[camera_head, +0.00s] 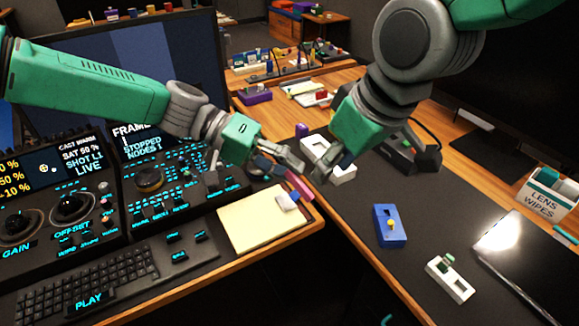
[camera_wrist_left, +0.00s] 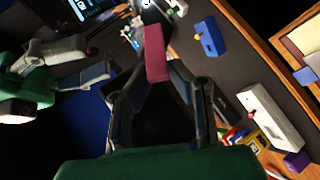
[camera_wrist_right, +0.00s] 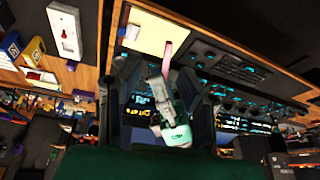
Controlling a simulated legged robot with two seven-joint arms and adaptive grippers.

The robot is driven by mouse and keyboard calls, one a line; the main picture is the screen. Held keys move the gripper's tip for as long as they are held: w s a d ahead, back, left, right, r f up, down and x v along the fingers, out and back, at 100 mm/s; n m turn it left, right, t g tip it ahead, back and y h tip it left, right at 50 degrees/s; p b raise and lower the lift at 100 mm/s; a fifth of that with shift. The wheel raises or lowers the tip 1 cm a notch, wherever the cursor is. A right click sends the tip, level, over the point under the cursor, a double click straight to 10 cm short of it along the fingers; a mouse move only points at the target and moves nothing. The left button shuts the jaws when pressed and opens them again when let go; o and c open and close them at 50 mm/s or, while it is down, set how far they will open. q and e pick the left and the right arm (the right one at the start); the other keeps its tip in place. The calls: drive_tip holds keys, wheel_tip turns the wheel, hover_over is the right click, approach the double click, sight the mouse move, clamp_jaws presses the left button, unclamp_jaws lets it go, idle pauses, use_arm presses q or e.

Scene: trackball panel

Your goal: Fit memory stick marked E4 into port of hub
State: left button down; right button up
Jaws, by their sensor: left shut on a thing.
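My left gripper (camera_head: 284,163) is shut on a pink stick (camera_head: 299,187), held in the air by the notepad's right edge. My right gripper (camera_head: 317,172) is open and empty, close to the right of the left one. A white block (camera_head: 344,171), partly behind my right gripper, lies on the dark mat; in the left wrist view (camera_wrist_left: 268,112) it shows a dark slot. I cannot tell which block is the hub.
A blue block with a yellow knob (camera_head: 383,238) and a white block with a green part (camera_head: 460,290) lie on the dark mat. A yellow notepad (camera_head: 247,228) bears a small pale piece (camera_head: 285,200). Consoles fill the left; a laptop (camera_head: 525,255) lies right.

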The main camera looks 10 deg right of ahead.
drive_tip(key=s+d+f+m+g, duration=0.15)
drive_tip(key=d+f, duration=0.25)
drive_tip(key=f, duration=1)
drive_tip(key=s+d+f+m+h, duration=0.1)
drive_tip(key=s+d+f+m, duration=0.1)
drive_tip(key=s+d+f, duration=0.4)
drive_tip(key=s+d+f+m+g+h, duration=0.1)
drive_tip(key=s+d+f+m, duration=0.1)
drive_tip(key=s+d+f, duration=0.4)
drive_tip(key=s+f, duration=0.5)
drive_tip(key=f, duration=0.3)
drive_tip(key=shift+s+d+f+h, duration=0.25)
drive_tip(key=shift+s+d+h, duration=0.05)
drive_tip(key=shift+s, duration=0.1)
